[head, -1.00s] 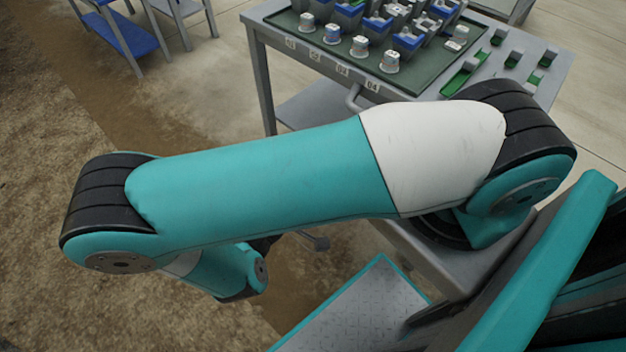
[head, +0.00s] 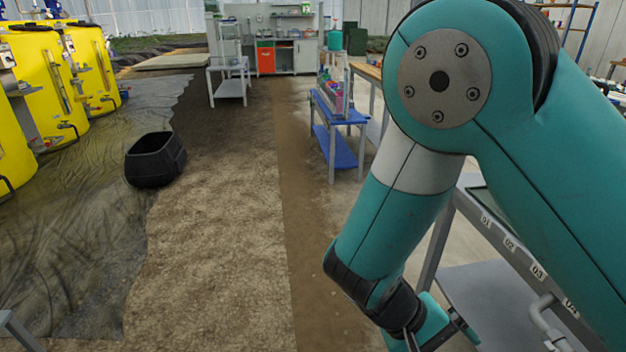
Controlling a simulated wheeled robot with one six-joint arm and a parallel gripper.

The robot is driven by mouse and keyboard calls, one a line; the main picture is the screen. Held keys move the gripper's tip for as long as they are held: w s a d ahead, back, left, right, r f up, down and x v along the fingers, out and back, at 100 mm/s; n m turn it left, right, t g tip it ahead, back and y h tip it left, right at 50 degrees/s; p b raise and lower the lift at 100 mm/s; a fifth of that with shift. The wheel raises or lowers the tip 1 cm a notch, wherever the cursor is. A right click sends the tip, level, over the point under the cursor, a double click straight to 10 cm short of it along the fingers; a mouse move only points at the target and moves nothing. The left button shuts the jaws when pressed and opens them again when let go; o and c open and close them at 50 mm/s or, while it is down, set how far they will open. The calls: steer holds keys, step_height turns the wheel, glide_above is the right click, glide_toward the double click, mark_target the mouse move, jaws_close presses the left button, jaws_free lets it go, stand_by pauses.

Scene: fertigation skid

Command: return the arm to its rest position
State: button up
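My teal and white arm fills the right side of the head view, bent at a large elbow joint, with the forearm hanging down and to the left. My gripper (head: 432,335) is at the lower end of the forearm, near the bottom edge of the picture. Its fingers are partly cut off by the frame edge, so I cannot tell how far apart they are. Nothing is seen held in the part that shows. The gripper hangs beside the grey cart (head: 500,232) with numbered places, which my arm largely hides.
A black tub (head: 155,160) stands on the ground at left, near yellow tanks (head: 75,75). A blue-shelved rack (head: 340,145) stands beyond my arm. A grey table (head: 229,82) and a cabinet bench (head: 275,52) are farther back. The dirt path in the middle is clear.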

steer(key=s+a+r+n+t+y+p, duration=0.1)
steer(key=r+y+p, duration=0.5)
steer(key=r, duration=1.2)
steer(key=s+a+r+n+t+y+p, duration=0.2)
steer(key=s+a+r+n+y+p, duration=0.2)
steer(key=r, duration=1.4)
steer(key=s+y+p, duration=0.2)
steer(key=p, duration=0.2)
steer(key=shift+a+y, duration=0.2)
steer(key=shift+y, duration=0.2)
steer(key=shift+r, duration=0.1)
